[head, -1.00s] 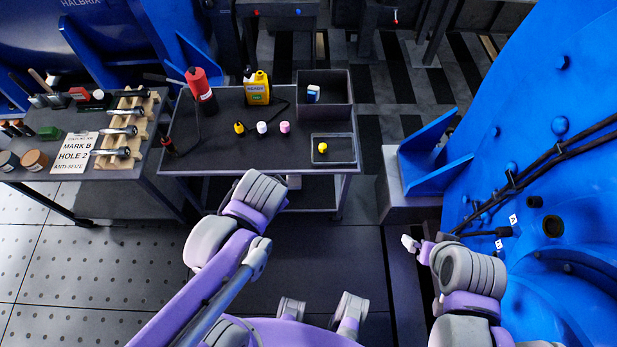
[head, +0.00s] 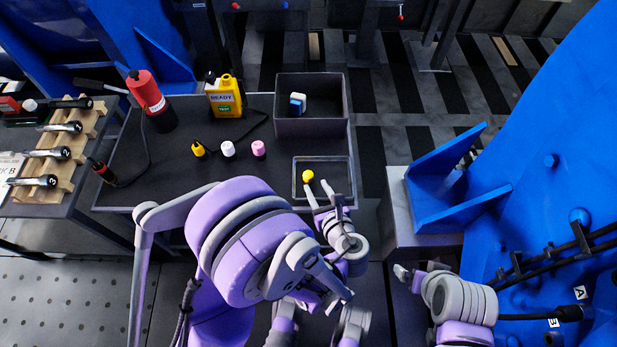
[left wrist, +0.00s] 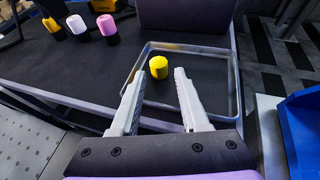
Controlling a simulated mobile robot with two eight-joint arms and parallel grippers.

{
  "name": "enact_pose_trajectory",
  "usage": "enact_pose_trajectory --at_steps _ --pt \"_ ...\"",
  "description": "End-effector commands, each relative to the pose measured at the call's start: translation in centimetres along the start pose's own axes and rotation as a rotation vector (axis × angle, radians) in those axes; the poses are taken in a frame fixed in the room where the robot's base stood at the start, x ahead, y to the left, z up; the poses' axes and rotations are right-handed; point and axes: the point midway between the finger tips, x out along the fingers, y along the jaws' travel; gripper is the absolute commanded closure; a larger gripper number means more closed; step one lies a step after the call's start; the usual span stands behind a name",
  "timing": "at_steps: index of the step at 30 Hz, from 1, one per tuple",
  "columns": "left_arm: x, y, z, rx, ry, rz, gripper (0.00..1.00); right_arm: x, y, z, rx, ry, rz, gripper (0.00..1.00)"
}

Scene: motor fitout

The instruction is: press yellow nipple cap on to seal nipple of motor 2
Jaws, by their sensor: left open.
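The yellow cap (head: 307,176) stands in a shallow grey tray (head: 352,178) at the right front of the cart. My left gripper (head: 318,190) is open and empty at the tray, just short of the cap. In the left wrist view the yellow cap (left wrist: 158,67) is slightly beyond the fingertips (left wrist: 159,79), in line with the gap between them. My right gripper (head: 402,272) is beside the blue motor housing (head: 560,185); its jaw state is unclear. I cannot make out the seal nipple.
On the cart (head: 180,180) stand a white cap (head: 228,149), a pink cap (head: 258,148), a yellow bottle (head: 225,97), a red cylinder (head: 147,90) and a dark bin (head: 310,126). A blue bracket (head: 440,195) stands right of the cart.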

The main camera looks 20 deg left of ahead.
Motion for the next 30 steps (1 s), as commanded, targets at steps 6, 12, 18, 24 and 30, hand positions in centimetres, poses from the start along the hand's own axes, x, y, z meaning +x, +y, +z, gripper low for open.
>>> enact_pose_trajectory --at_steps 6,12,18,24,30 --pt "2.7 0.1 0.0 -0.002 0.001 0.002 0.55 0.4 0.0 0.1 0.000 -0.001 0.000 0.00" --pt "4.8 0.3 -0.3 -0.004 0.002 0.004 0.55 0.9 0.0 0.2 0.000 -0.003 0.000 0.00" --pt "7.6 0.4 -0.4 -0.004 0.003 0.003 0.55 1.4 0.0 0.4 0.000 -0.005 0.000 0.00" --pt "8.1 0.4 -0.3 -0.004 0.003 0.000 0.55 1.4 0.0 0.4 0.000 -0.005 0.000 0.00" --pt "8.1 0.4 -0.3 -0.004 0.003 0.000 0.69 1.4 0.0 0.4 0.000 -0.005 0.000 0.00"
